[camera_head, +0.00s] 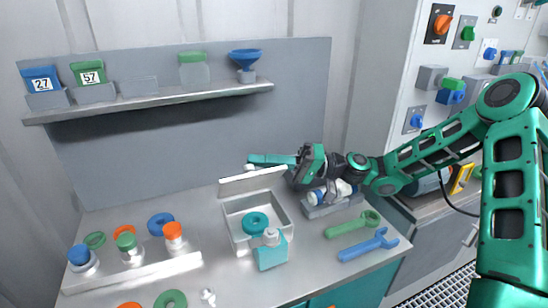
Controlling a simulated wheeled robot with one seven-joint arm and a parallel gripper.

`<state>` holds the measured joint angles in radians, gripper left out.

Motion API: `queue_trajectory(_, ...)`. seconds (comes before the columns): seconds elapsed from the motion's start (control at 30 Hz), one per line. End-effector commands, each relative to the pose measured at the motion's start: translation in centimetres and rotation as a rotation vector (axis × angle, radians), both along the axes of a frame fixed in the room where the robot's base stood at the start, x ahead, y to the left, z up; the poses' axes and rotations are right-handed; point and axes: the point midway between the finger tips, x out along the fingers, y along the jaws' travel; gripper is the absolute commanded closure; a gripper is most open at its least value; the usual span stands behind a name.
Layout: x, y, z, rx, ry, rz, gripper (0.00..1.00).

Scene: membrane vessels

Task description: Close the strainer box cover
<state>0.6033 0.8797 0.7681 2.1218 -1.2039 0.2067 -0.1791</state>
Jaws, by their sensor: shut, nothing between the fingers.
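The strainer box is a white open-topped box (239,236) on the grey worktop in the middle of the view. Its light cover (252,180) stands raised at the box's back edge, tilted up, so the box is open. A teal ring (256,222) lies inside. My gripper (251,162) comes in from the right, with its green fingers pointing left just above and behind the raised cover's top edge. It is shut with nothing held. I cannot tell whether the fingers touch the cover.
A teal bottle (271,252) stands at the box's front right corner. Green (352,224) and blue (369,245) wrenches lie to the right. A rack (132,268) with several capped vessels is at the left. A shelf (150,101) hangs above.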

Motion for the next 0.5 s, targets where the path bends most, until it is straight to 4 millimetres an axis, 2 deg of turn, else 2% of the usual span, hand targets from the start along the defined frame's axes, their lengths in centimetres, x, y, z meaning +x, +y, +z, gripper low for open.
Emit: queue_trajectory(0.5, -1.5, -0.8, -1.0, 0.0, 0.001, 0.0, 1.0)
